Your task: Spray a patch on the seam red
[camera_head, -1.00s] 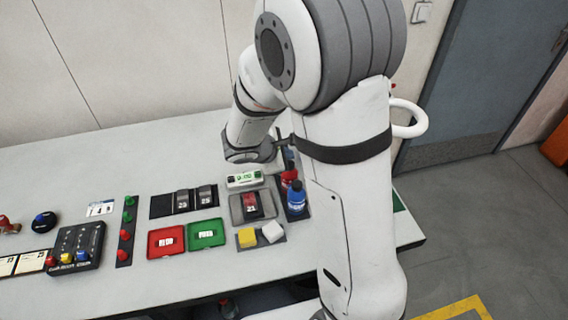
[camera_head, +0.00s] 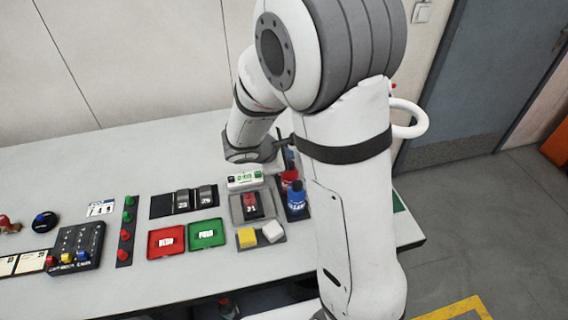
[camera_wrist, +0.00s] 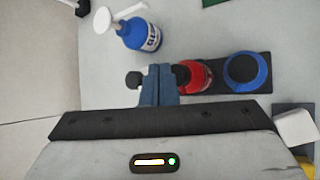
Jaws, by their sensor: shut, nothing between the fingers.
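My gripper (camera_wrist: 158,86) is in the wrist view with its two blue-grey fingers together and nothing between them. A red can (camera_wrist: 197,76) stands just right of the fingertips, partly hidden by them. It also shows in the head view (camera_head: 290,179), at the right of the bench beside my arm. I cannot tell whether the fingers touch it. A blue can (camera_wrist: 246,70) stands right of the red one, in the same dark holder (camera_wrist: 264,82). I cannot make out a seam for certain in either view.
A blue spray bottle (camera_wrist: 141,35) with a white head stands beyond the fingers. A grey tray (camera_head: 236,212) holds a dark red piece. Red (camera_head: 166,252) and green (camera_head: 207,244) trays and a button box (camera_head: 75,246) lie left.

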